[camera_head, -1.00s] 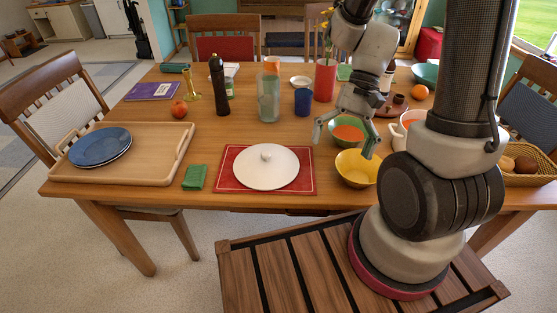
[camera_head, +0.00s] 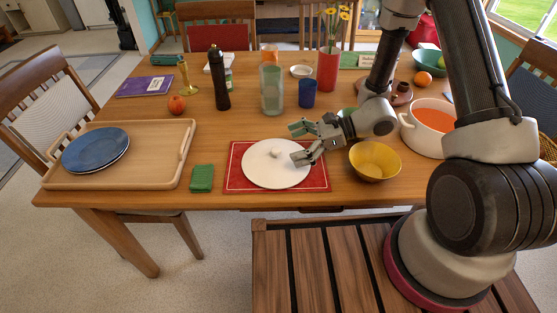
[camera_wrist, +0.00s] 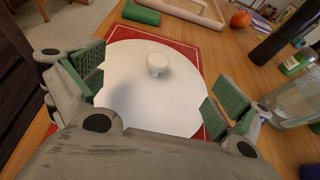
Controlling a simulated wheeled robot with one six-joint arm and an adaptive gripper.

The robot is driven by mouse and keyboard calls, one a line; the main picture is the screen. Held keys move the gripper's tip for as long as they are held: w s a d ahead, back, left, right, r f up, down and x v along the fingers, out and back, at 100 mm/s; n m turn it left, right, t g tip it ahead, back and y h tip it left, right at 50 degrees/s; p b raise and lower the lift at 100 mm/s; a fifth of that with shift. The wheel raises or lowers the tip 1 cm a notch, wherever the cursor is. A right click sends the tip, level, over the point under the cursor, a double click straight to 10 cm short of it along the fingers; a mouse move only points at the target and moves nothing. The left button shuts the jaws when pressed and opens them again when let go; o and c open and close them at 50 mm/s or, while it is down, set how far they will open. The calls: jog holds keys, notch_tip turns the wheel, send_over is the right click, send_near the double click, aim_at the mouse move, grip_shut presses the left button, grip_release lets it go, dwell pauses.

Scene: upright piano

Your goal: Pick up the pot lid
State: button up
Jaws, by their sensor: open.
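The white round pot lid (camera_head: 268,170) with a small knob (camera_head: 276,153) on top lies on the red mat (camera_head: 235,181) near the table's front edge. My gripper (camera_head: 293,143) is open and empty, tilted, just right of the lid's knob and over or beside the lid's right part. In the wrist view the lid (camera_wrist: 140,95) lies between and beyond the open fingers of my gripper (camera_wrist: 150,95), with its knob (camera_wrist: 157,64) past the fingertips. The wrist view's lower edge of the lid is hidden by my gripper's body.
A yellow bowl (camera_head: 375,161) and a white pot (camera_head: 433,128) with orange contents stand right of the lid. A green cloth (camera_head: 202,178) and a wooden tray (camera_head: 174,172) are at left.

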aim_at(277, 150)
jog(key=x, duration=0.5)
jog(key=shift+s+a+f, duration=0.1)
jog(key=shift+a, duration=0.2)
jog(key=shift+s, duration=0.15)
jog(key=c, duration=1.7)
